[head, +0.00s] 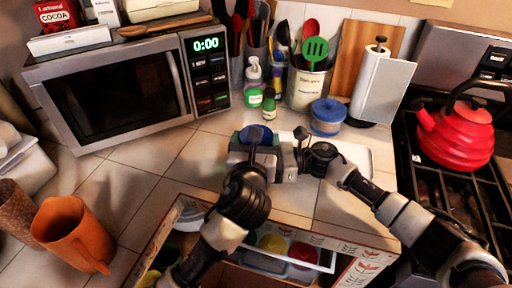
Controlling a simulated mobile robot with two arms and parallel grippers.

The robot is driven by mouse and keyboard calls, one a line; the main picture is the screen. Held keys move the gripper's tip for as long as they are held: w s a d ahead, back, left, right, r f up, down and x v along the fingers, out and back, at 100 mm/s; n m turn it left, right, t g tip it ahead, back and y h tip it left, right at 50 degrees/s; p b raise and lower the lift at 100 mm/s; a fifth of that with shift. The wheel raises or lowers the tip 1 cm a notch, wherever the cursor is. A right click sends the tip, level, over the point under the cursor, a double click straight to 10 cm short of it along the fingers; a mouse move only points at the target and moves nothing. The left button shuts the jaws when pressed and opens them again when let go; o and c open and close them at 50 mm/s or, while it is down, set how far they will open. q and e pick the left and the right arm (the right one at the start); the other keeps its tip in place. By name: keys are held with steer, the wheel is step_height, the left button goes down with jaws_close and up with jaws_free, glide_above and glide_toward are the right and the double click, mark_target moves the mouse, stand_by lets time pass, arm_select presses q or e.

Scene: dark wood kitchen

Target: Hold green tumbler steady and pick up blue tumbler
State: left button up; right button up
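A small blue round thing (247,131), possibly the blue tumbler, shows on the counter in the middle of the head view, just behind my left gripper (262,147). My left gripper covers much of it, and I cannot tell whether they touch. My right gripper (299,149) points left, close beside the left one. The fingers of both are small and dark, so I cannot tell if they are open or shut. I cannot make out a green tumbler on the counter; it may be hidden behind my grippers.
An open drawer (335,262) with colored items lies below my arms. A microwave (115,90) stands at left, and an orange pitcher (72,232) at lower left. A red kettle (457,137) sits on the stove at right.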

arm_select(q)
step_height(320, 180, up, 9)
arm_select(e)
steer(key=o, duration=0.9)
steer(key=shift+d, duration=0.1)
